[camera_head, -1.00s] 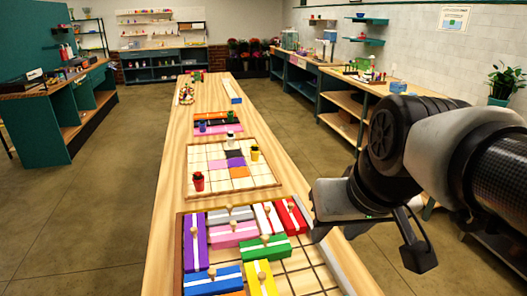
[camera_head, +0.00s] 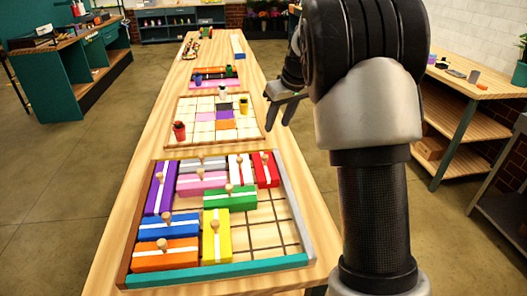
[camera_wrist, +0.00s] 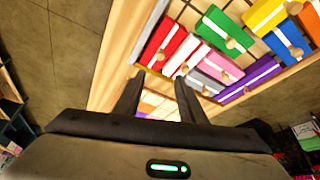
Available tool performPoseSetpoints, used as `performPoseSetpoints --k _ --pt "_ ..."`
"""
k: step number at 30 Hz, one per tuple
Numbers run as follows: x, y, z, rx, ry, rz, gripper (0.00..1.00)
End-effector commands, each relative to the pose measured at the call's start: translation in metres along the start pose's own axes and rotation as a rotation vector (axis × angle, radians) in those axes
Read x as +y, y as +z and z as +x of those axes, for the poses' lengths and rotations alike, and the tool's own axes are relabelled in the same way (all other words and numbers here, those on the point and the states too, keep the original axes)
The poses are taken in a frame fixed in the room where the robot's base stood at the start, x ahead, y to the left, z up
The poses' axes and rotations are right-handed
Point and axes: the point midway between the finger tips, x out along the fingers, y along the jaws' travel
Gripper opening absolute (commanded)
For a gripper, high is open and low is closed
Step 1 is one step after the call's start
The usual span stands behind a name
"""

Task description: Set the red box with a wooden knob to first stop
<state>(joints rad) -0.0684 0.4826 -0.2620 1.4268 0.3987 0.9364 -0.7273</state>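The red box with a wooden knob (camera_head: 269,178) sits in the top right corner of the framed grid tray (camera_head: 289,184), right of a white box (camera_head: 239,172). It also shows in the wrist view (camera_wrist: 158,50), ahead of the fingertips. My gripper (camera_head: 278,122) is above the table's right edge, beyond the red box and apart from it. In the wrist view my gripper (camera_wrist: 158,80) has its two fingers spread with nothing between them.
The tray also holds purple, grey, pink, green, blue, orange and yellow boxes (camera_head: 217,246). Its lower right cells (camera_head: 268,235) are bare. A second grid board (camera_head: 190,110) with small cups lies farther along the table. A wooden shelf unit (camera_head: 470,115) stands at right.

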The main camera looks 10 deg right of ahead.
Motion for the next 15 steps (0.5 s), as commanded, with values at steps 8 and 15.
performPoseSetpoints --k 8,15 --pt "0.0 0.002 0.047 -0.005 -0.001 0.002 0.37" --pt "-0.001 0.002 0.1 -0.004 -0.001 0.002 0.37"
